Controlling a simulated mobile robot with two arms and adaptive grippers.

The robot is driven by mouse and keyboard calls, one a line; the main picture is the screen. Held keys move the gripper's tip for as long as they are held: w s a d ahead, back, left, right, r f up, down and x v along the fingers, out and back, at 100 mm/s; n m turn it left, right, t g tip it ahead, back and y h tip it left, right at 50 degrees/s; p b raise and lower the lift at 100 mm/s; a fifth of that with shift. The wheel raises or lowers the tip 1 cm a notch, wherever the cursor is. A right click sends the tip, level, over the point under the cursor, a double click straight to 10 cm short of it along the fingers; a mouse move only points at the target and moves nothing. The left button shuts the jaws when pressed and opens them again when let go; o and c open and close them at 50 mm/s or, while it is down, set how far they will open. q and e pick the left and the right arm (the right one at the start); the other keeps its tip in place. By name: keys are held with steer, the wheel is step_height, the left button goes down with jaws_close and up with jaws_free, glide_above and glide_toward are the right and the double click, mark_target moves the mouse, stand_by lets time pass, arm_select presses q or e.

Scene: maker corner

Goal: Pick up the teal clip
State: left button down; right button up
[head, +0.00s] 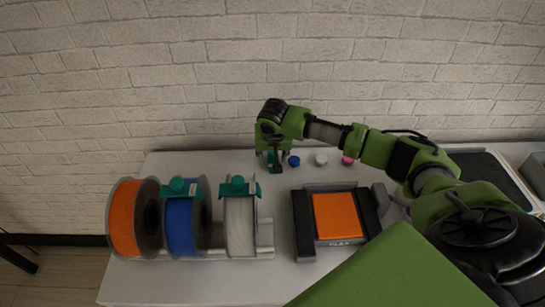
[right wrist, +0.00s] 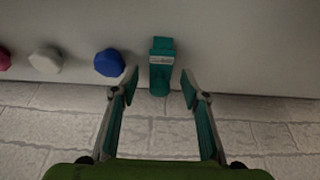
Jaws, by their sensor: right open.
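A teal clip (right wrist: 161,62) is on the grey tabletop near its back edge in the right wrist view. My right gripper (right wrist: 160,82) is open, with one finger on either side of the clip's near end in that picture; I cannot tell whether they touch it. In the head view my right gripper (head: 273,164) points down near the back edge and mostly hides this clip. Two other teal clips sit on the blue spool (head: 180,187) and the white spool (head: 239,187). My left gripper is not in view.
A blue knob (head: 294,161), a white knob (head: 321,159) and a pink knob (head: 347,160) stand in a row beside the gripper. Orange, blue and white spools stand in a rack (head: 265,237) at the left. A dark-sided device with an orange plate (head: 337,215) is in front.

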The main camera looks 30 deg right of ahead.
steer(key=shift+x, duration=0.75)
steer(key=c, duration=0.9)
steer(key=shift+o, duration=0.2)
steer(key=shift+r, duration=0.1)
